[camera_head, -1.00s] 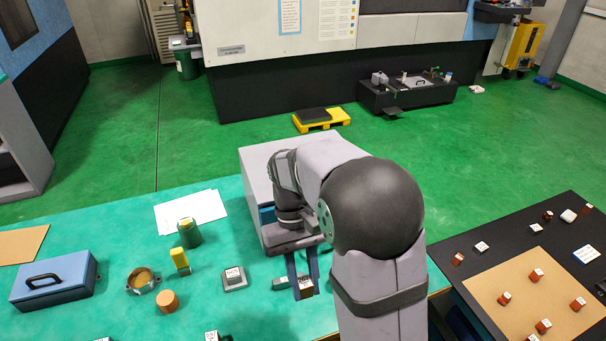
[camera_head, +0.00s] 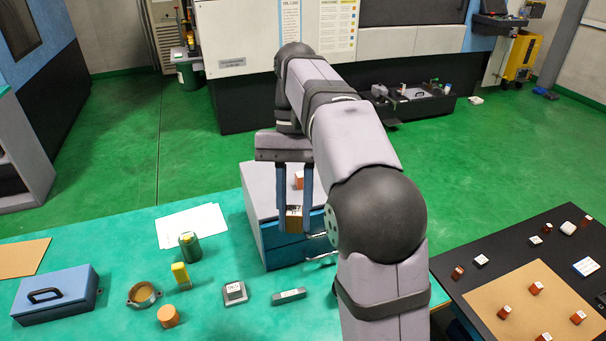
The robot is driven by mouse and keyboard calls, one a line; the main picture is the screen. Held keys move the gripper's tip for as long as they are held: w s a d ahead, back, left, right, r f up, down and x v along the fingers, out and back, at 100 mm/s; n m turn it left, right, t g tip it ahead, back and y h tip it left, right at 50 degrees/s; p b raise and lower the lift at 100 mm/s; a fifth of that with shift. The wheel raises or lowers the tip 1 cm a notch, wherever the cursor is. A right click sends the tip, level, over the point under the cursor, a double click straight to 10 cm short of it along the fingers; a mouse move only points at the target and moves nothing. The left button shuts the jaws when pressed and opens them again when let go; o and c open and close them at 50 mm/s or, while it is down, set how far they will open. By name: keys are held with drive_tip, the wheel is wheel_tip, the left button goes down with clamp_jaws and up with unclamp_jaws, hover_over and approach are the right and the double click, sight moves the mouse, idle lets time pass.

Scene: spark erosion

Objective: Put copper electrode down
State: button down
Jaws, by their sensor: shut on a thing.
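My gripper (camera_head: 294,226) is shut on a small copper electrode (camera_head: 294,219), a brown-orange block with a printed label on top. Its fingers point down on the block's left and right sides. In the picture the block appears in front of the blue drawer front of a grey-topped cabinet (camera_head: 258,190). It looks raised above the green table, but its exact height and distance from the cabinet are unclear. Another copper block (camera_head: 299,180) shows between the fingers, on the cabinet top. My arm hides part of the cabinet's right side.
A flat grey labelled bar (camera_head: 289,297) and a grey labelled block (camera_head: 235,293) lie on the green table (camera_head: 215,325). Left are a yellow-topped piece (camera_head: 181,275), a ring (camera_head: 143,295) and a blue case (camera_head: 55,295). A cork board (camera_head: 520,290) with several copper blocks is at right.

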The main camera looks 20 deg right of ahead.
drive_tip(key=w+d+m+t+p, duration=0.1)
drive_tip(key=w+m+t+p, duration=0.75)
drive_tip(key=w+m, duration=1.85)
drive_tip(key=shift+d+f+p, duration=0.1)
drive_tip(key=shift+f+p, duration=1.75)
drive_tip(key=shift+f, duration=5.35)
drive_tip(key=shift+f, duration=0.15)
drive_tip(key=c, duration=1.5)
unclamp_jaws()
drive_tip(key=shift+c, duration=0.2)
drive_tip(key=shift+o, duration=0.3)
